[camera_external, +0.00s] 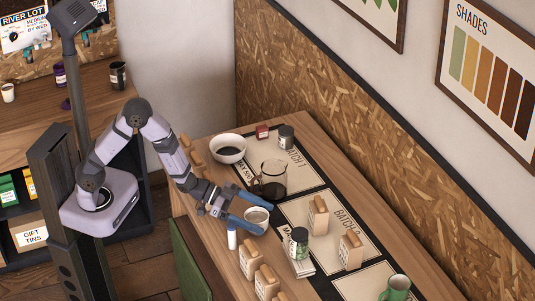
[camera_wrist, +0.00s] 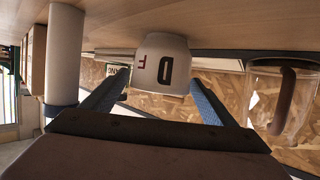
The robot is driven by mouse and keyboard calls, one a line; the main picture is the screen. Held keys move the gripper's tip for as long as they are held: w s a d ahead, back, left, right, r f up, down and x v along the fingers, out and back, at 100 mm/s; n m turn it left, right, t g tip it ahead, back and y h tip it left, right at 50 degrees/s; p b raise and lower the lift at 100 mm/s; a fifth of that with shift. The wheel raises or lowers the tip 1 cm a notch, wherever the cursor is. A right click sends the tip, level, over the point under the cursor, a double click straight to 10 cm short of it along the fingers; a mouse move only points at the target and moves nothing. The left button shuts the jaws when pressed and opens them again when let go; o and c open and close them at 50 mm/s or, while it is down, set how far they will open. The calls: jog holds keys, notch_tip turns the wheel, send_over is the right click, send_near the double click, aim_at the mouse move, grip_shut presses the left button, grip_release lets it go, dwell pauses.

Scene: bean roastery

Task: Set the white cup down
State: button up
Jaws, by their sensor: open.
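The white cup (camera_external: 256,215) stands upright on the wooden table, as far as I can tell, near the table's left side. It also shows in the wrist view (camera_wrist: 160,68), upside down in that picture, with dark and red letters on its side. My gripper (camera_external: 263,219) is open, with its blue fingers on either side of the cup. In the wrist view the fingers (camera_wrist: 160,86) flank the cup, and a gap shows beside it. I cannot tell whether either finger touches it.
A white cylinder with a blue band (camera_external: 232,238) stands close to my gripper. A glass carafe (camera_external: 272,187) stands behind the cup, and a white bowl (camera_external: 228,150) farther back. Paper bags (camera_external: 318,218) and a green-labelled jar (camera_external: 299,243) stand to the right. A green mug (camera_external: 397,289) is at the front.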

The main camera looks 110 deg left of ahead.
jog(key=shift+r, duration=2.8)
jog(key=shift+d, duration=0.1)
jog(key=s+d+m+g+p, duration=0.1)
jog(key=s+d+g+p, duration=0.2)
jog(key=s+d+g, duration=0.35)
jog(key=s+d+f+g, duration=0.1)
jog(key=s+d+g, duration=0.1)
jog(key=s, duration=0.6)
jog(key=s+d+f+g, duration=0.2)
jog(key=s+d+g, duration=0.1)
jog(key=s, duration=0.5)
jog(key=s+d+f+g+h, duration=0.1)
jog(key=s+d+g, duration=0.1)
jog(key=s, duration=0.6)
jog(key=shift+d+f+p, duration=0.25)
jog(key=shift+d+p, duration=0.15)
jog(key=shift+d, duration=0.45)
